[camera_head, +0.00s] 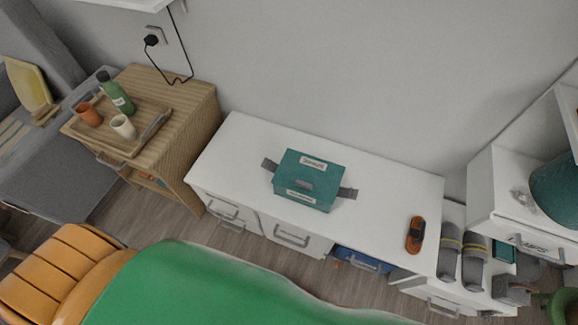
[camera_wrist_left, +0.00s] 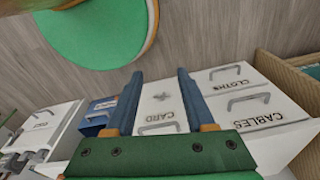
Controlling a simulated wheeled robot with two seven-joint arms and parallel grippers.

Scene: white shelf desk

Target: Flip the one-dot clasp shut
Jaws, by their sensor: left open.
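The teal box (camera_head: 308,183) sits on the white desk in the head view, with its lid down. It has two pale labels and a grey handle on its front. A grey clasp (camera_head: 270,164) sticks out at its left side and another grey clasp (camera_head: 348,193) at its right side. Both look swung outward. The dots are too small to make out, so I cannot tell which clasp has one. My left gripper (camera_wrist_left: 158,103) shows in the wrist view, with blue fingers wide apart and nothing between them. It faces the drawer fronts. The box is not in that view. My right gripper is not in view.
The white desk top (camera_head: 385,195) is mostly clear around the box. An orange-and-black object (camera_head: 415,234) lies at its right end. A wooden cabinet with a tray (camera_head: 158,128) stands left. A large green surface (camera_head: 200,285) lies in front. Drawers marked CARD (camera_wrist_left: 160,118), CLOTHS and CABLES show in the wrist view.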

